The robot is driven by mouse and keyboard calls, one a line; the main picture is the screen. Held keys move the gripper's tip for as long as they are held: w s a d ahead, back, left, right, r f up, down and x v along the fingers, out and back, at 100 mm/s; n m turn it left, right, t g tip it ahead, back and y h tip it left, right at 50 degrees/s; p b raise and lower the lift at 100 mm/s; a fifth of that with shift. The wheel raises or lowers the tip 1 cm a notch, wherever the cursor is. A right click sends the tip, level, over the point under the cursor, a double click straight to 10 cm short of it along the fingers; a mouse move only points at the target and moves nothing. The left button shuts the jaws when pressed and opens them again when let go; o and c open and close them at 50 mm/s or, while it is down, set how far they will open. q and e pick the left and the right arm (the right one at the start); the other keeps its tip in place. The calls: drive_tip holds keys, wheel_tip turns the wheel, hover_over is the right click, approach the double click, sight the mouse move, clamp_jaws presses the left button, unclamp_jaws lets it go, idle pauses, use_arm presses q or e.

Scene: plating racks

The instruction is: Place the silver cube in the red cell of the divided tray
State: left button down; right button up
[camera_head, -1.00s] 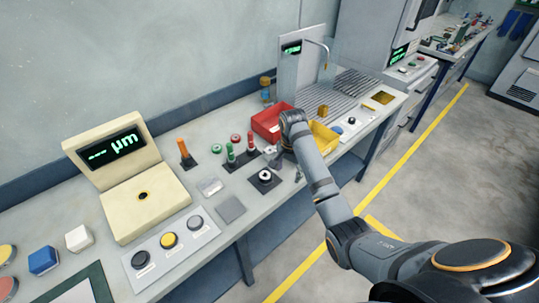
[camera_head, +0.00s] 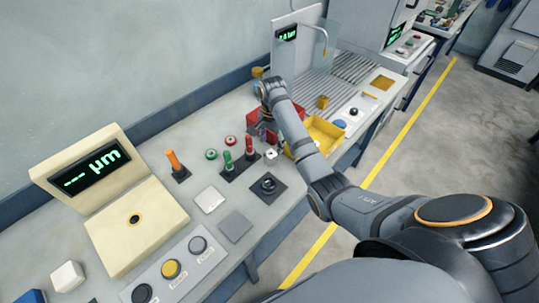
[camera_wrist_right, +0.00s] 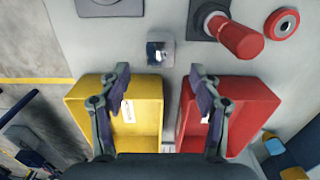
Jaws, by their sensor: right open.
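The silver cube (camera_head: 271,155) stands on the bench, in front of the red and yellow trays. In the right wrist view the silver cube (camera_wrist_right: 160,53) lies just beyond the fingertips, roughly midway between them and touched by neither. My right gripper (camera_wrist_right: 160,78) is open and empty above the two trays. The red cell (camera_wrist_right: 253,92) is at the right there and the yellow cell (camera_wrist_right: 145,86) at the left. In the head view my right gripper (camera_head: 262,124) and arm hide much of the red cell (camera_head: 253,137). My left gripper is out of view.
Red and green posts (camera_head: 249,150) stand close beside the cube. A dark pad with a knob (camera_head: 268,186) lies in front of it. The yellow tray (camera_head: 326,134) is at the right, a beige gauge (camera_head: 135,222) at the left. Flat plates (camera_head: 235,226) lie nearer.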

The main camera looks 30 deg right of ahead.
sight(271, 154)
wheel_tip(271, 154, down, 2)
drive_tip(key=shift+f, duration=0.15)
drive_tip(key=shift+w+f+p, duration=0.1)
drive_tip(key=shift+f+p, duration=0.5)
drive_tip(key=shift+f, duration=0.25)
wheel_tip(271, 154, down, 3)
drive_tip(key=shift+a+r+p, duration=0.1)
drive_tip(key=shift+p, duration=0.3)
drive_tip(key=shift+f, duration=0.65)
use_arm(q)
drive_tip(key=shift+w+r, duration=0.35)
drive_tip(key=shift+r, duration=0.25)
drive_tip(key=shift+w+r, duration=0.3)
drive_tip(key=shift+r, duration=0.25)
use_arm(e)
clamp_jaws()
